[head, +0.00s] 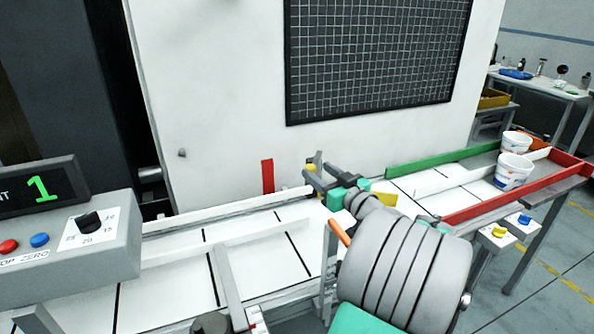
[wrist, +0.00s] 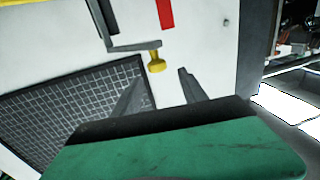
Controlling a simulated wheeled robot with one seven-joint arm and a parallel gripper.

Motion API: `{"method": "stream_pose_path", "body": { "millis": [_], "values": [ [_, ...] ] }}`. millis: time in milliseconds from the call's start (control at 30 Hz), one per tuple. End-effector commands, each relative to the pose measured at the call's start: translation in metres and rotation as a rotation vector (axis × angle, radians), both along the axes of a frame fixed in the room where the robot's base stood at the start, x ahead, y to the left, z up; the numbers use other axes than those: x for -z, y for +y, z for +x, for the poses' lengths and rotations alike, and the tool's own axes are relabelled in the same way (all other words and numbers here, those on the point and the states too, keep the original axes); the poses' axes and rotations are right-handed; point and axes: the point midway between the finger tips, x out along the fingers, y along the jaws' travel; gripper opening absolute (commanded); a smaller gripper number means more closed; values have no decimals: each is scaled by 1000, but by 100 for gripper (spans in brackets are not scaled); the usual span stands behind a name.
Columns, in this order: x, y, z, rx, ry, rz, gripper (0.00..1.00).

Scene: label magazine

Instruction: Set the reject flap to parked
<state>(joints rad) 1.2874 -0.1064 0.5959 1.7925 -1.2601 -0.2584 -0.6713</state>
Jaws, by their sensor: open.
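A grey cranked lever (wrist: 134,46) with a yellow knob (wrist: 157,62) stands out from the white machine panel. A dark strip (wrist: 103,16) lies by the lever there. My gripper (wrist: 158,80) is open and empty, the knob lined up between its fingertips but apparently beyond them. A yellow piece (head: 384,198), possibly the flap, shows behind my wrist.
A conveyor with white rails (head: 230,208) runs below the panel. A green rail (head: 440,157) and a red-walled tray with white tubs (head: 513,171) are at the right. A control box (head: 75,250) stands at the left. A dark grid (head: 375,60) is above.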

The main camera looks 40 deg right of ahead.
Motion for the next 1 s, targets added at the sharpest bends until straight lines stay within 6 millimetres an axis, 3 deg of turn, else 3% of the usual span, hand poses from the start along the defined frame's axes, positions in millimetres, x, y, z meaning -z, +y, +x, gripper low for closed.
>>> {"method": "stream_pose_path", "body": {
  "millis": [33,167,567,867,1000],
  "values": [
    [9,-1,-1,2,0,0,50],
    [8,-4,6,4,2,1,50],
    [6,-15,69,10,1,1,50],
    [7,-15,74,10,1,1,49],
    [7,-14,74,10,1,1,38]
  ]
}}
